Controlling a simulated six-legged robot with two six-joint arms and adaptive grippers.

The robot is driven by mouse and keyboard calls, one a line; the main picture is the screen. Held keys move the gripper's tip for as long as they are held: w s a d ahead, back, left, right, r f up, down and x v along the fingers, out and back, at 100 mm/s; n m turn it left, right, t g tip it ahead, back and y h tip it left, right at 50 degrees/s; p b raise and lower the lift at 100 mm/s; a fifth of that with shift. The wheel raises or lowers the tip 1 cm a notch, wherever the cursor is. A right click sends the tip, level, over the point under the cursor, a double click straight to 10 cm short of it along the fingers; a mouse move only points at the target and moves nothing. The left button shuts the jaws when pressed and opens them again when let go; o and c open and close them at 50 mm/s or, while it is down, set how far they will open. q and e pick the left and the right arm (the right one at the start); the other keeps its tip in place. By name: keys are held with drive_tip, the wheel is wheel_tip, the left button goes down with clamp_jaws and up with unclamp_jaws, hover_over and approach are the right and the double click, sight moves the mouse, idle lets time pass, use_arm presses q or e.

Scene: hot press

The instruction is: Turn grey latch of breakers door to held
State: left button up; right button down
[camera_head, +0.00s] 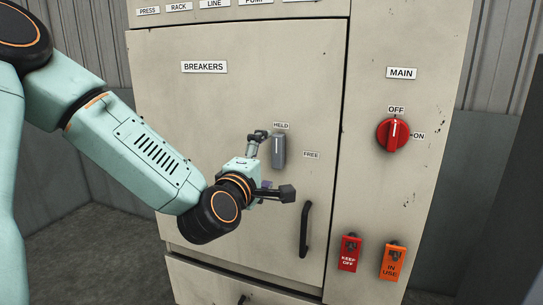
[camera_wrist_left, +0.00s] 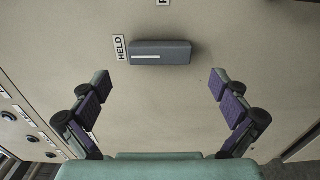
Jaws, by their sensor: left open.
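The grey latch (camera_head: 279,153) on the breakers door (camera_head: 220,110) stands upright in the head view, its upper end just below the HELD label (camera_head: 281,125). The FREE label (camera_head: 312,155) is to its right. In the left wrist view the latch (camera_wrist_left: 160,52) lies lengthwise across the picture, its white mark towards the HELD label (camera_wrist_left: 120,47). My left gripper (camera_head: 273,165) is open, its fingers spread wide. In the wrist view the latch lies ahead of the gap between the fingertips (camera_wrist_left: 160,82), with no visible contact. My right gripper is not in view.
A black door handle (camera_head: 305,229) is below and right of the latch. Further right are the red MAIN knob (camera_head: 393,134), pointing to OFF, a red KEEP OFF tag (camera_head: 349,254) and an orange IN USE tag (camera_head: 392,263). The door face around the latch is flat and clear.

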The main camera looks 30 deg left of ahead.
sight(274, 153)
use_arm(q)
drive_tip(key=shift+v, duration=1.55)
drive_tip(key=shift+s, duration=0.1)
drive_tip(key=shift+x, duration=3.9)
drive_tip(key=shift+d, duration=0.15)
drive_tip(key=shift+s, duration=0.15)
